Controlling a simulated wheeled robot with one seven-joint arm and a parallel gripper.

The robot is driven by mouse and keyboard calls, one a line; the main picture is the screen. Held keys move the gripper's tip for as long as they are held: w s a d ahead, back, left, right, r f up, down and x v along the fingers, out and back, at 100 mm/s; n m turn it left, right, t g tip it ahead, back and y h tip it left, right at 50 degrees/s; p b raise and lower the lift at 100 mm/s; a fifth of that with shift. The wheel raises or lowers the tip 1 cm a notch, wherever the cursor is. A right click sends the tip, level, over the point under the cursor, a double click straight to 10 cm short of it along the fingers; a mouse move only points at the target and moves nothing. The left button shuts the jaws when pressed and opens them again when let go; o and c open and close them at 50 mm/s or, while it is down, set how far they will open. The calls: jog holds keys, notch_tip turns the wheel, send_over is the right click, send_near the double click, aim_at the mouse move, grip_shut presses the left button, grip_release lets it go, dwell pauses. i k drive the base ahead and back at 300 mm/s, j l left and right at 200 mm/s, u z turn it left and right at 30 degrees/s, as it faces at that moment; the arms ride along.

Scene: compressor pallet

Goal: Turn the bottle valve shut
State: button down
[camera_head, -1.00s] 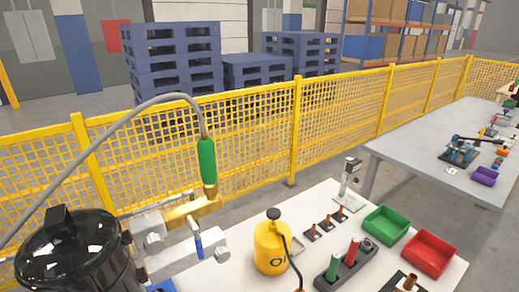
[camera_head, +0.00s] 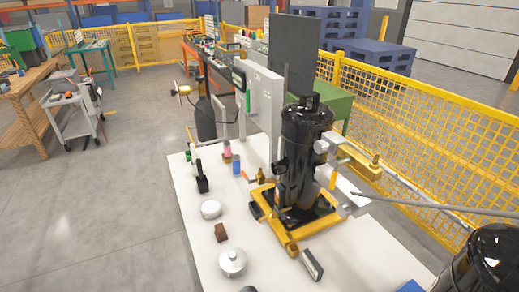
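A dark grey bottle (camera_head: 205,120) stands upright behind the far left edge of the white table, left of a light grey panel. Above its shoulder, thin fittings with a small round yellowish part (camera_head: 183,90) show; these may belong to its valve. They are too small to tell whether the valve is open or shut. My gripper is not in view.
The white table (camera_head: 190,235) carries a black compressor (camera_head: 305,160) on a yellow pallet (camera_head: 292,240) and several small parts. Another glossy black vessel (camera_head: 488,262) is at the lower right. A grey hose (camera_head: 430,209) crosses rightward. Floor (camera_head: 110,210) at left is clear.

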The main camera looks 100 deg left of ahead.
aim_at(199, 79)
jog(key=u, duration=3.1)
jog(key=i+j, duration=0.1)
jog(key=i, duration=0.5)
jog(key=i+j+z, duration=0.1)
jog(key=i, duration=0.5)
jog(key=i+j, duration=0.15)
jog(key=i, duration=0.4)
jog(key=i+j, duration=0.15)
jog(key=i, duration=0.45)
jog(key=i+j+z, duration=0.1)
jog(key=i, duration=0.5)
